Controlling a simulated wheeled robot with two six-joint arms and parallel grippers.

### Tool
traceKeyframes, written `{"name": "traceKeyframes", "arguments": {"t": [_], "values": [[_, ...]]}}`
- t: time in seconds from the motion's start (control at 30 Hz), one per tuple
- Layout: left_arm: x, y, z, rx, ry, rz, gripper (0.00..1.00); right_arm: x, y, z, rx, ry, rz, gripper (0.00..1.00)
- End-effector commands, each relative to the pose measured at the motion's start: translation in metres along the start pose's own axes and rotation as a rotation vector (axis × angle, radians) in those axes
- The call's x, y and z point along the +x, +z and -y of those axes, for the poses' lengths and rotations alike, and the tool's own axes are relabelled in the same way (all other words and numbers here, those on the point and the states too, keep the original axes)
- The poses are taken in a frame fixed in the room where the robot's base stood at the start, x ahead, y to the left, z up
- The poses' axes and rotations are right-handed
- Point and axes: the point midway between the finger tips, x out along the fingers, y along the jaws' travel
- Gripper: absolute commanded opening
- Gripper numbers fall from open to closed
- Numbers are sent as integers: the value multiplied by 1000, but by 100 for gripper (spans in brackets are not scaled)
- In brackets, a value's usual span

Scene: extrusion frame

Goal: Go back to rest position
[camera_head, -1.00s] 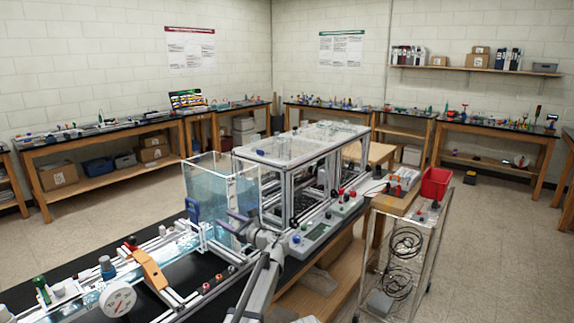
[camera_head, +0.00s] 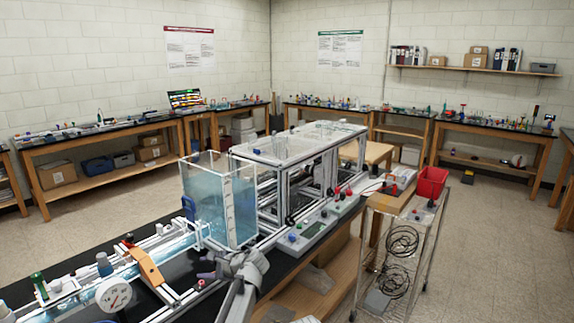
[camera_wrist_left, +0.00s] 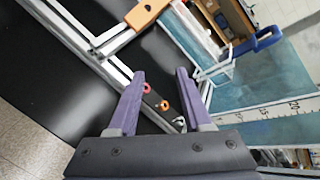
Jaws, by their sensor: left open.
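My left gripper (camera_head: 212,268) is open and empty, above the front of the black bench, in front of the clear tank (camera_head: 215,200). In the left wrist view its two purple fingers (camera_wrist_left: 160,76) are apart, with nothing between them but the rail and black surface behind. The tank holds pale blue water, and its scale shows in the wrist view (camera_wrist_left: 292,110). A blue handle (camera_head: 188,207) is at the tank's left side. It also shows in the wrist view (camera_wrist_left: 258,40), apart from the fingers. My right gripper is in neither view.
A metal-framed unit with a control panel (camera_head: 313,230) stands right of the tank. A white rail channel with an orange bracket (camera_head: 146,266) and a round gauge (camera_head: 114,294) lies at front left. A wire-frame cart (camera_head: 402,255) with a red bin (camera_head: 431,182) stands at right.

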Motion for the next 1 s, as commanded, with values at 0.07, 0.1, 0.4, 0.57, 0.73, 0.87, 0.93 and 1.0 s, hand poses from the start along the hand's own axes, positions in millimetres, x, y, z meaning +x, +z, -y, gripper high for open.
{"name": "traceKeyframes", "arguments": {"t": [0.07,0.1,0.4,0.57,0.73,0.87,0.93,1.0], "values": [[-3,9,-45,-149,106,-56,50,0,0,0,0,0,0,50],[-5,11,-68,-242,174,-87,50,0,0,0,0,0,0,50],[-59,6,-206,-841,705,-206,50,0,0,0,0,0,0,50],[-90,3,-242,-1020,909,-207,50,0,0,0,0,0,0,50],[-124,2,-271,-1164,1101,-190,50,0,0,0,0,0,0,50],[-146,-11,-275,-1113,1110,-197,50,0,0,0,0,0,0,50],[-157,-17,-278,-1073,1100,-201,50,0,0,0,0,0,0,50],[-170,-22,-282,-1030,1090,-205,50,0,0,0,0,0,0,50]]}}
